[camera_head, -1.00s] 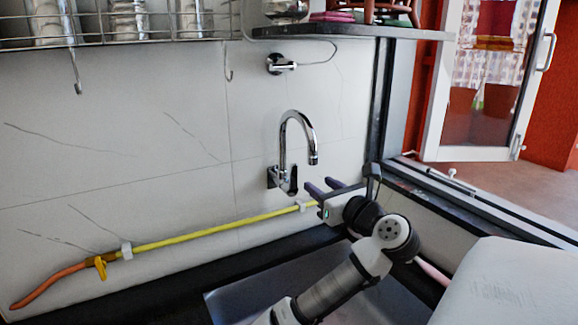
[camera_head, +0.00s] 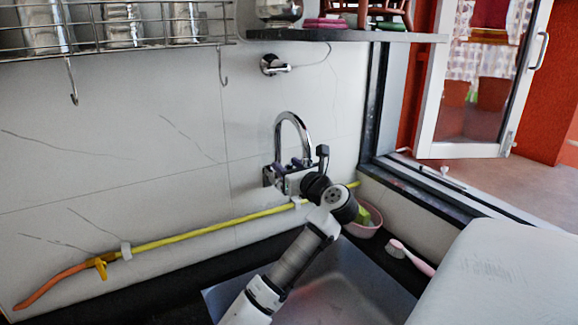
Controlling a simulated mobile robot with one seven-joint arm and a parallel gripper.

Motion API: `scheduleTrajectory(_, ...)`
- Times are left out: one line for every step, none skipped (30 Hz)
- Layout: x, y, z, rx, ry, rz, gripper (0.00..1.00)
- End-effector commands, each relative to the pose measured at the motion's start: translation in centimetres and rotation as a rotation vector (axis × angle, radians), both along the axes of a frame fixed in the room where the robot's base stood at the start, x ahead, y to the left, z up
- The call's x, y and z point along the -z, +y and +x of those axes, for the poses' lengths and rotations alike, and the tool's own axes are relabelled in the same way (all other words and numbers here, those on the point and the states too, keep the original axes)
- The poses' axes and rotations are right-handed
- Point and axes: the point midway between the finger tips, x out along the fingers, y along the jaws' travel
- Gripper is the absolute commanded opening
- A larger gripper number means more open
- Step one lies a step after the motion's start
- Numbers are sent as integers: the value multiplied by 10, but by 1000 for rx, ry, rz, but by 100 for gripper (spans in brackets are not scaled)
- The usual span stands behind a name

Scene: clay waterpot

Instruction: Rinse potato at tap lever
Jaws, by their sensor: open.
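The chrome tap (camera_head: 291,122) is on the tiled wall, its curved spout rising behind my gripper. My gripper (camera_head: 287,166) is open at the tap's base, its dark fingers pointing toward the wall. It covers most of the lever and the spout's end. Whether the fingers touch the lever cannot be told. The sink (camera_head: 345,285) lies below my arm, with its left part hidden by the arm. I cannot make out a potato in this view.
A pink bowl (camera_head: 363,232) holding something green stands right of my arm. A pink-handled brush (camera_head: 410,256) lies on the dark counter near it. A yellow pipe (camera_head: 200,231) runs along the wall. A large white block (camera_head: 500,275) fills the lower right. A shelf (camera_head: 340,36) hangs above.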

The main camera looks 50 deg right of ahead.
Motion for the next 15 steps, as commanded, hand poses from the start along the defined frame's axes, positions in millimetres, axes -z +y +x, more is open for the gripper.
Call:
scheduleTrajectory(0,0,0,0,0,0,41)
scheduleTrajectory(0,0,0,0,0,0,41)
scheduleTrajectory(0,0,0,0,0,0,37)
scheduleTrajectory(0,0,0,0,0,0,33)
scheduleTrajectory(0,0,0,0,0,0,29)
scheduleTrajectory(0,0,0,0,0,0,24)
scheduleTrajectory(0,0,0,0,0,0,20)
scheduleTrajectory(0,0,-1,0,0,0,16)
scheduleTrajectory(0,0,-1,0,0,0,11)
scheduleTrajectory(0,0,-1,0,0,0,7)
scheduleTrajectory(0,0,-1,0,0,0,3)
scheduleTrajectory(0,0,-1,0,0,0,0)
scheduleTrajectory(0,0,-1,0,0,0,0)
scheduleTrajectory(0,0,-1,0,0,0,0)
scheduleTrajectory(0,0,-1,0,0,0,0)
